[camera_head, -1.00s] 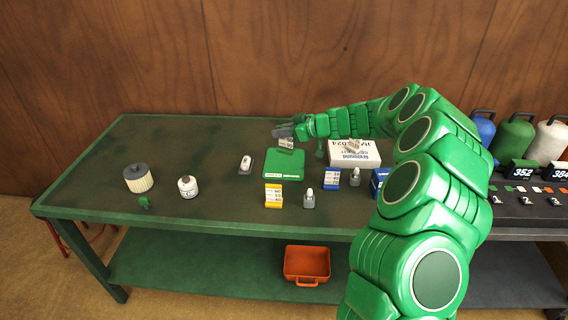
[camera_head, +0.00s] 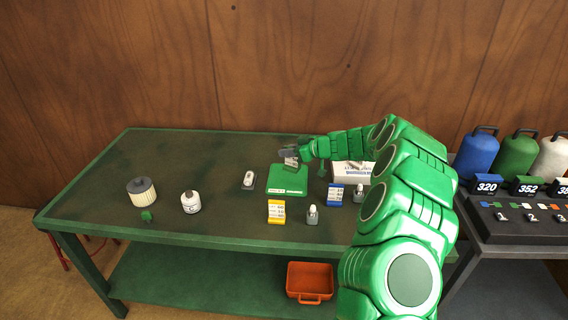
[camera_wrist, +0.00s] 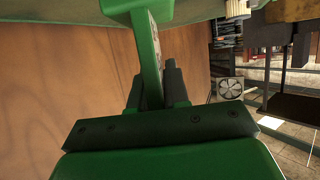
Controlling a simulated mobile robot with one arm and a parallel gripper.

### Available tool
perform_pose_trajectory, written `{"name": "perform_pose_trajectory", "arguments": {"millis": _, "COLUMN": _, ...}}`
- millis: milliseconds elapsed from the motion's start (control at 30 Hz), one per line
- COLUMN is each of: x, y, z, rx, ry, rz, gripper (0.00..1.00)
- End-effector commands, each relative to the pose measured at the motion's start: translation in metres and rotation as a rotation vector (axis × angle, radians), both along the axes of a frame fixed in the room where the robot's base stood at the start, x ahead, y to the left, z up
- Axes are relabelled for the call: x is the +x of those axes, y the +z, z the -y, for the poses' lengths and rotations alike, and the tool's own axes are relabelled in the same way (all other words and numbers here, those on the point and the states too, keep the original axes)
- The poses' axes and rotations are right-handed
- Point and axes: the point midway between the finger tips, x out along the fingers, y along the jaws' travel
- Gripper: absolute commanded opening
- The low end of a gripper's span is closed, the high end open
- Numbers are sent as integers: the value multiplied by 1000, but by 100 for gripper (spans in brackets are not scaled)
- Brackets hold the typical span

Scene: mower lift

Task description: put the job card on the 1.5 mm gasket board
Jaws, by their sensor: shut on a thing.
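In the wrist view the fingers (camera_wrist: 155,88) close around a thin green piece (camera_wrist: 146,50) with a pale printed side, which appears to be the card's holder. A flat green board (camera_head: 288,181) with a white label on its front edge lies on the bench; I cannot read its thickness. The card is over the rear part of this board. I cannot tell whether they touch.
Yellow (camera_head: 275,211) and blue (camera_head: 335,194) number stands and a dropper bottle (camera_head: 312,215) stand in front. A white box (camera_head: 350,173) is behind my arm. A small grey-and-white item (camera_head: 249,180) is left of the board.

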Motion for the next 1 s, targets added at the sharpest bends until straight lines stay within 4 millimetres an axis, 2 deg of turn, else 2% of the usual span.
{"name": "perform_pose_trajectory", "arguments": {"millis": 300, "x": 27, "y": -14, "z": -7, "rx": -1, "ry": 2, "rz": 0, "gripper": 0}}
{"name": "perform_pose_trajectory", "arguments": {"millis": 1000, "x": 67, "y": -65, "z": -17, "rx": -1, "ry": 1, "rz": -2, "gripper": 0}}
